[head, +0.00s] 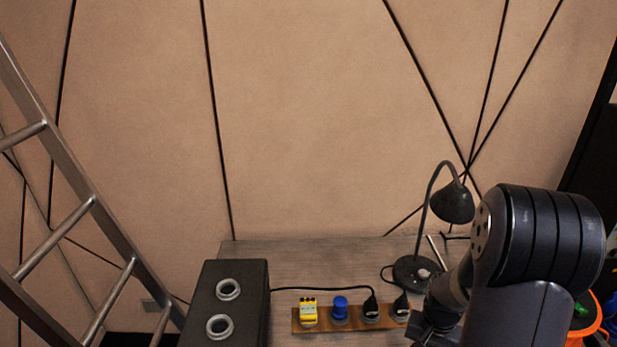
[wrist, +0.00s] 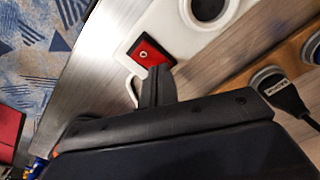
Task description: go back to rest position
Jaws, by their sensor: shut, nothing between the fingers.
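My gripper (head: 433,325) is low at the right of the head view, beside the right end of the wooden socket strip, partly hidden by my arm. In the wrist view my gripper (wrist: 157,85) shows its dark fingers together, with nothing between them.
A wooden strip (head: 354,325) holds a yellow plug (head: 308,310), a blue plug (head: 340,307) and black plugs. A desk lamp (head: 452,203) stands close behind my arm. A black box (head: 247,275) with two rings and a ladder (head: 85,205) are left.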

